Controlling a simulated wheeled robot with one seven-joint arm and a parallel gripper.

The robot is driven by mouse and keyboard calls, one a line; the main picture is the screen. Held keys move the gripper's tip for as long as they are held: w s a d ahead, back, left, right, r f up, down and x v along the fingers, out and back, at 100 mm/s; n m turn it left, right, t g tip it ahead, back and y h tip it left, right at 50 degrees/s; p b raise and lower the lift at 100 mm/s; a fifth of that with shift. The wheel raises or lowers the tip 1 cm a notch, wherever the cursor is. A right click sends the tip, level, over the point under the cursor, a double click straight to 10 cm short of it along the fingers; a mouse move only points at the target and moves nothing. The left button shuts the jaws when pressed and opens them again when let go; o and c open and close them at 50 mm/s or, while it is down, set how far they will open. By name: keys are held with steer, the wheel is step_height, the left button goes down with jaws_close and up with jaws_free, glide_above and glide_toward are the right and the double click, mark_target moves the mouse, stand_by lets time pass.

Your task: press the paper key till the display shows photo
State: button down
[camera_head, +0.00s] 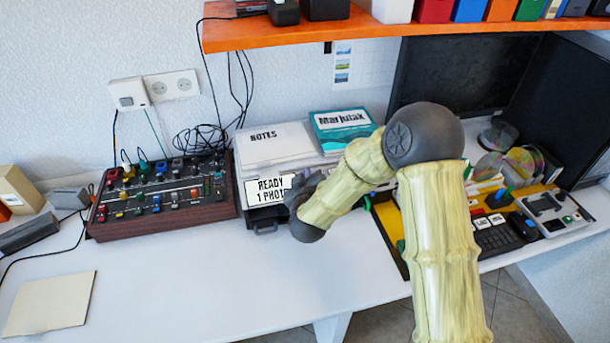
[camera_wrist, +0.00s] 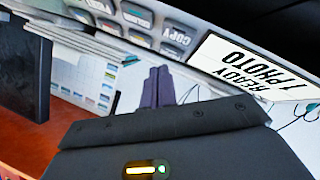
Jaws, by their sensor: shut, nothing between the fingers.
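The printer (camera_head: 275,150) stands against the wall, and its white display (camera_head: 267,189) reads "READY" and "1 PHOTO". The display (camera_wrist: 243,70) shows the same words, upside down, in the wrist view. I cannot tell which key is the paper key. My gripper (camera_wrist: 159,72) is shut and empty, its fingertips close to the lower key row. I cannot tell whether they touch a key. In the head view my wrist hides the keys right of the display.
A mixer with coloured knobs (camera_head: 165,195) stands left of the printer. Papers marked "NOTES" (camera_head: 275,138) and a "Marjulax" box (camera_head: 342,128) lie on top. An orange shelf (camera_head: 300,33) hangs above.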

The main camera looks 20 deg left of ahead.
steer(key=r+p, duration=0.1)
steer(key=s+r+p, duration=0.1)
steer(key=r, duration=0.1)
steer(key=s+d+r+p, duration=0.1)
steer(key=shift+d+r, duration=0.1)
steer(key=shift+r, duration=0.1)
stand_by(0.4)
stand_by(0.7)
